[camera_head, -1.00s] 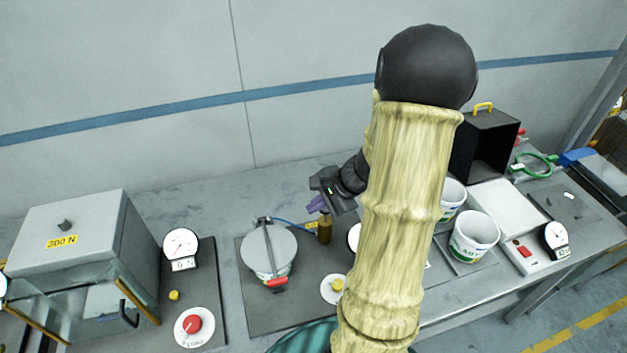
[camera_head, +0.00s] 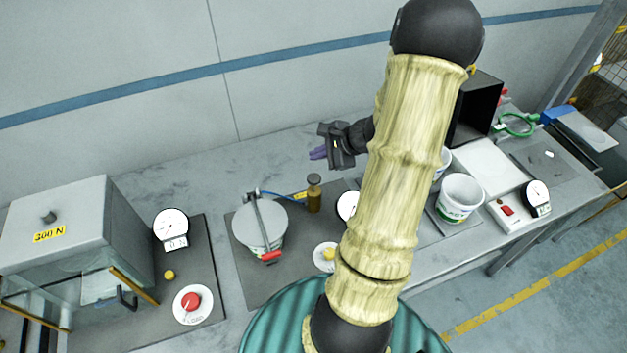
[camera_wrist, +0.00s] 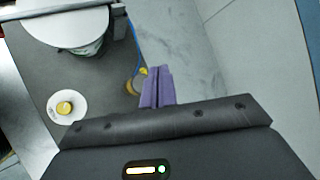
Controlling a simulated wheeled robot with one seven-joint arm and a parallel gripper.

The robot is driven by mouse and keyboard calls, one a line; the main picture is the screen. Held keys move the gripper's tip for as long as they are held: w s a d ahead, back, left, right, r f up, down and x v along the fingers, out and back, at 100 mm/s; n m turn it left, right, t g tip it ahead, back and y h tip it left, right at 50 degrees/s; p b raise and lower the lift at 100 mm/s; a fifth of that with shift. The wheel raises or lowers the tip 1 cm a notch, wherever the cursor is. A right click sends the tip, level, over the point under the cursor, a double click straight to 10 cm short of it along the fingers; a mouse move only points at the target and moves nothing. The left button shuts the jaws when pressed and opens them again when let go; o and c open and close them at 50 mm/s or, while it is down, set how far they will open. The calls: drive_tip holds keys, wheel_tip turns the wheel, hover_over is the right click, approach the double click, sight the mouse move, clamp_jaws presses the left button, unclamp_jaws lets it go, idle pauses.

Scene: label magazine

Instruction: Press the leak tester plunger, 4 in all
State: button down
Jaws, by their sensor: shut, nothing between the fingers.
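A gap shows between fingers and knob. In the wrist view the closed fingers (camera_wrist: 158,72) show beside the brass cylinder (camera_wrist: 132,87), whose top is partly hidden. A white dial (camera_head: 346,206) is half hidden by my arm.
A yellow button on a white disc (camera_head: 327,255) sits in front of the dial. A grey test chamber (camera_head: 75,225) and a red button (camera_head: 192,302) stand left. White tubs (camera_head: 460,197) and a dark open box (camera_head: 476,110) stand right. The bench behind the pot is clear.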

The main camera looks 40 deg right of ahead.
drive_tip(key=b, duration=0.3)
hover_over(317, 178)
wheel_tip(317, 178, down, 5)
drive_tip(key=shift+s+d+r, duration=0.1)
drive_tip(key=shift+s+r, duration=0.05)
drive_tip(key=shift+f+b, duration=0.8)
drive_tip(key=shift+b, duration=0.05)
drive_tip(key=shift+s+r, duration=0.1)
idle(0.8)
drive_tip(key=shift+f+b, duration=0.45)
drive_tip(key=shift+b, duration=0.15)
drive_tip(key=shift+w, duration=0.2)
